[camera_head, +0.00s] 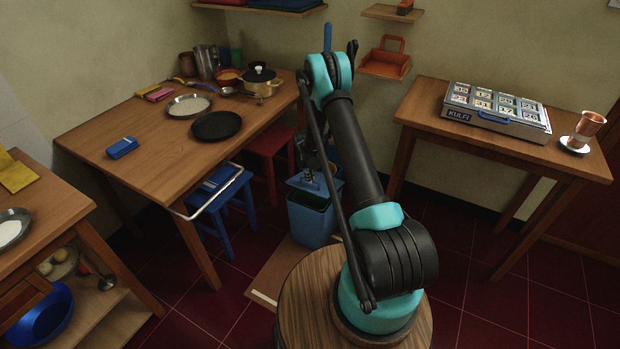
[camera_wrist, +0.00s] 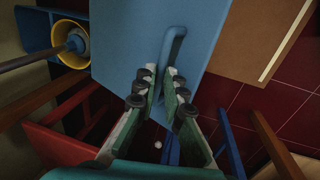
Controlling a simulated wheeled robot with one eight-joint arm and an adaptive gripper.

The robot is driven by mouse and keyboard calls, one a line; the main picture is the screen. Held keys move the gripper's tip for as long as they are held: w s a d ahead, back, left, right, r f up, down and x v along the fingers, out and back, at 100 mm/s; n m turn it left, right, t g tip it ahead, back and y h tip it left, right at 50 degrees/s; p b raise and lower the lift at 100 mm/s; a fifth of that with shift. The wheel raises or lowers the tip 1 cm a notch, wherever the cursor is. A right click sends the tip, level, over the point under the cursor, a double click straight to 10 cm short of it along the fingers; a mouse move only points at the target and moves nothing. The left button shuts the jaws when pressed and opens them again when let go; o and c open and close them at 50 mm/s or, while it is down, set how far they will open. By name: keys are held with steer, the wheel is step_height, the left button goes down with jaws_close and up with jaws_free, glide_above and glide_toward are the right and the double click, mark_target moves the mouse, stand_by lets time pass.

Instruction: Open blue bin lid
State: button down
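The blue bin (camera_head: 311,222) stands on the floor in front of the wall, between the two tables. Its dark inside shows below the blue lid (camera_head: 316,183), which looks tilted up. In the wrist view the lid (camera_wrist: 150,28) fills the upper middle, with its raised bar handle (camera_wrist: 174,46) running toward me. My gripper (camera_head: 308,172) is above the bin, partly hidden by my arm. In the wrist view my gripper's fingertips (camera_wrist: 162,76) are close together on either side of the handle's near end, and look shut on it.
A blue stool (camera_head: 222,205) and a red stool (camera_head: 270,150) stand left of the bin. The wooden table (camera_head: 160,150) with pans is further left. A second table (camera_head: 480,150) is at right, with red floor before it. A yellow-rimmed funnel-like thing (camera_wrist: 70,42) is near the lid.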

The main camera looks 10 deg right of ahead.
stand_by(0.4)
steer(key=w+d+r+g+y, duration=0.1)
steer(key=w+d+r, duration=0.2)
steer(key=w+r, duration=0.2)
steer(key=shift+d+r, duration=0.25)
steer(key=shift+d, duration=0.1)
steer(key=c, duration=2.2)
jaws_free()
steer(key=shift+w, duration=0.2)
steer(key=o, duration=0.6)
step_height(320, 180, up, 12)
steer(key=shift+s+a, duration=0.15)
steer(key=shift+s, duration=0.2)
